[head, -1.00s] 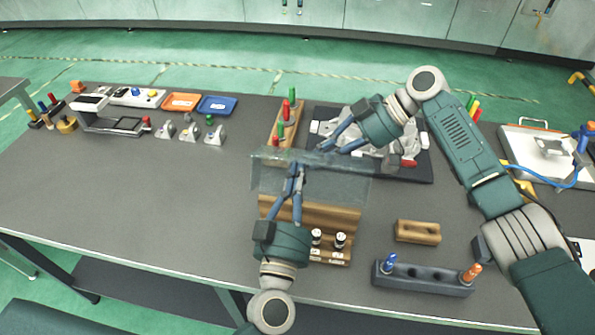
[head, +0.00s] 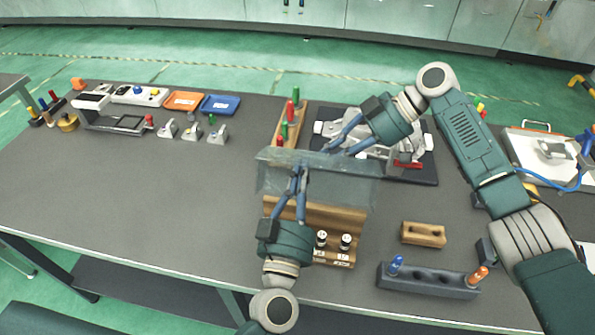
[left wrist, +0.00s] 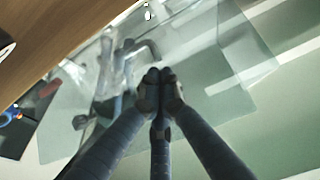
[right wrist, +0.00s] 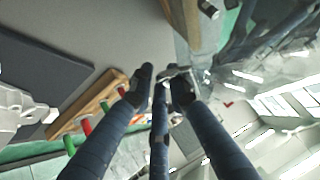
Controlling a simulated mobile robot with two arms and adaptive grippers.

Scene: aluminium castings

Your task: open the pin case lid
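The pin case (head: 325,217) is a wooden box at the middle of the table, with two dark pins with white caps (head: 345,241) in its front part. Its clear lid (head: 335,188) stands raised above the rear of the case, its free edge uppermost. My left gripper (head: 300,172) is at the lid's clear panel, fingertips together; the left wrist view shows the panel around them. My right gripper (head: 334,149) is by the lid's upper edge, fingers apart. In the right wrist view a grey edge shows between its fingertips; I cannot tell if they touch it.
A wooden rack with red and green pins (head: 290,120) and a dark mat with a casting (head: 425,172) lie behind the lid. A wooden block (head: 423,234) and a grey holder (head: 428,281) are right of the case.

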